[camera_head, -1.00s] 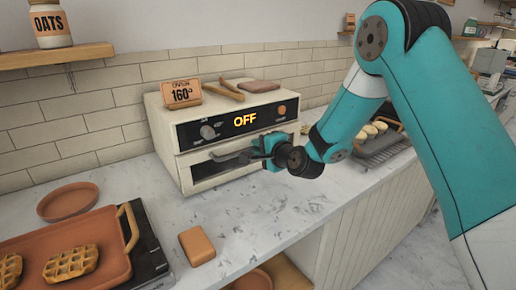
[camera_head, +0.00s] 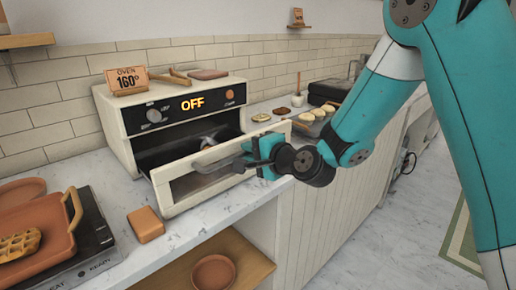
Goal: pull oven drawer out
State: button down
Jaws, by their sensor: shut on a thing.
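The cream oven (camera_head: 115,132) stands on the counter against the tiled wall, its black panel reading OFF. Its drawer (camera_head: 180,197) is pulled partway out toward the front, so the dark inside shows behind the drawer front. The grey bar handle (camera_head: 215,162) runs across the drawer front. My gripper (camera_head: 246,158) is shut on the handle near its right end. The fingertips partly cover the handle there. Something small and pale lies inside the drawer, too small to tell.
A brown block (camera_head: 145,224) lies on the counter left of the drawer. A terracotta tray (camera_head: 50,242) with a waffle sits on a black warmer at the left. A tray with round breads (camera_head: 304,117) stands right of the oven. A lower shelf holds a terracotta dish (camera_head: 213,272).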

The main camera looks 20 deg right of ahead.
jog(key=shift+s+d, duration=0.15)
jog(key=shift+s, duration=0.05)
jog(key=c, duration=1.2)
grip_release()
jog(key=shift+o, duration=0.2)
jog(key=b+v, duration=1.4)
jog(key=v, duration=0.3)
